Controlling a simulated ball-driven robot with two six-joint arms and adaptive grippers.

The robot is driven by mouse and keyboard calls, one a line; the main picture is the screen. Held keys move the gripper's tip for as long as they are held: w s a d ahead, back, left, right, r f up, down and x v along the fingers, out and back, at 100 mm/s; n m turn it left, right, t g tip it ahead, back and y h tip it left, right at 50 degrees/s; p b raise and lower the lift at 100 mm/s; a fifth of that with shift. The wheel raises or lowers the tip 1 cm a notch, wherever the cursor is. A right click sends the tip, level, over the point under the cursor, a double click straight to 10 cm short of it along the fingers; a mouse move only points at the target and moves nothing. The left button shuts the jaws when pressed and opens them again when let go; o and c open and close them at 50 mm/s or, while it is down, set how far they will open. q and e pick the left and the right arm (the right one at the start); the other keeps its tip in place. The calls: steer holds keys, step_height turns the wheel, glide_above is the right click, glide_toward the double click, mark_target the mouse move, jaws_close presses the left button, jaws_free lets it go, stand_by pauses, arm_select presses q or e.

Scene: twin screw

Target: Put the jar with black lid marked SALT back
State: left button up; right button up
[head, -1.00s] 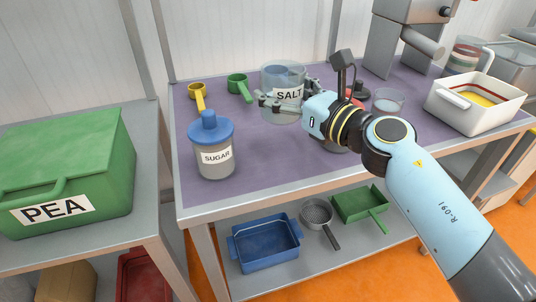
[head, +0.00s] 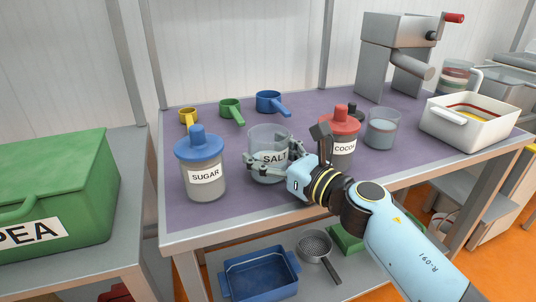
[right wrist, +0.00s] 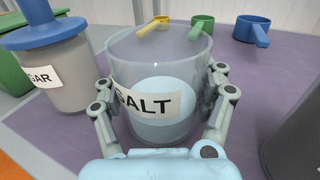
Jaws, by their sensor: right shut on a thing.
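The clear SALT jar (head: 268,140) stands upright between the SUGAR jar and the COCOA jar, with its top open and no lid on it. It holds pale contents, and its label reads SALT in the right wrist view (right wrist: 150,104). My right gripper (head: 272,166) is shut around the jar's sides, one finger on each side. The jar is at or just above the purple mat; I cannot tell whether it touches. A black knobbed piece (head: 354,111), perhaps the black lid, shows partly hidden behind the COCOA jar. My left gripper is not in view.
The blue-lidded SUGAR jar (head: 202,168) is close on the left, the red-lidded COCOA jar (head: 341,135) on the right. Yellow (head: 188,117), green (head: 231,110) and blue (head: 270,101) scoops lie behind. A clear cup (head: 382,128) and white bin (head: 468,125) are further right.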

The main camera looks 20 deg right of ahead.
steer(key=shift+f, duration=0.15)
steer(key=o, duration=1.4)
steer(key=shift+c, duration=0.2)
steer(key=shift+r, duration=0.2)
steer(key=b+v, duration=0.1)
steer(key=v, duration=1)
steer(key=shift+f, duration=0.15)
steer(key=shift+s+d, duration=0.25)
steer(key=shift+s, duration=0.25)
